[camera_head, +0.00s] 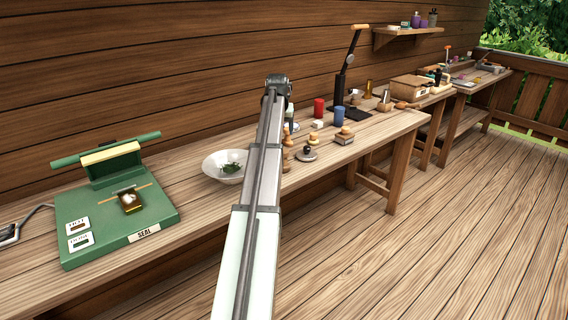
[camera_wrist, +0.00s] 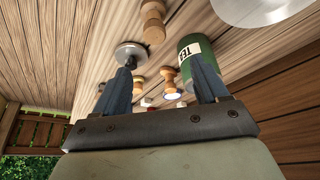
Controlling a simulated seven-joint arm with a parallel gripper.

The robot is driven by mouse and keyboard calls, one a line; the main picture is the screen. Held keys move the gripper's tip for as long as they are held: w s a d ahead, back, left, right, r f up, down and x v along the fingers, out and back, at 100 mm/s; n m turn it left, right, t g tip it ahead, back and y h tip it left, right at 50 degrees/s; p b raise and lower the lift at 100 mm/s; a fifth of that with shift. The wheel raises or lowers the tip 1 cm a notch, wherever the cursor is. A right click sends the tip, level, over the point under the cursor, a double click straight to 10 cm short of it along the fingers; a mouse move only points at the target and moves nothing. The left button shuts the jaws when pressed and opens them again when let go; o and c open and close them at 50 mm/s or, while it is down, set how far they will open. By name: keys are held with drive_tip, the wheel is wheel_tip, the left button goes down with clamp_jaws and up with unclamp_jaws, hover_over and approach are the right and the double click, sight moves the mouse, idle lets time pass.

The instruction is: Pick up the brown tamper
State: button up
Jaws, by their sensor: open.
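Several brown turned wooden tools stand on the bench, and I cannot tell for sure which is the tamper. In the wrist view, one waisted wooden piece with a pale end (camera_wrist: 170,84) shows between my fingers, and another wooden piece (camera_wrist: 153,22) lies beyond the fingertips.
A green TEA tin (camera_wrist: 190,50) is close by the right finger. A metal disc with a dark knob (camera_head: 308,154) is near the left finger. A green sealer (camera_head: 115,215) is at left.

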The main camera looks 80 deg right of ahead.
sight(284, 151)
drive_tip(key=x, duration=0.8)
drive_tip(key=shift+s+d+f, duration=0.1)
drive_tip(key=shift+s+f, duration=0.05)
drive_tip(key=shift+s, duration=0.05)
drive_tip(key=shift+s+a+x, duration=0.1)
drive_tip(key=shift+a+x, duration=0.05)
drive_tip(key=shift+x, duration=1.2)
drive_tip(key=shift+s+a+x, duration=0.1)
drive_tip(key=shift+a+x, duration=0.05)
drive_tip(key=shift+x, duration=1.2)
drive_tip(key=shift+f, duration=0.15)
drive_tip(key=shift+c, duration=0.5)
clamp_jaws()
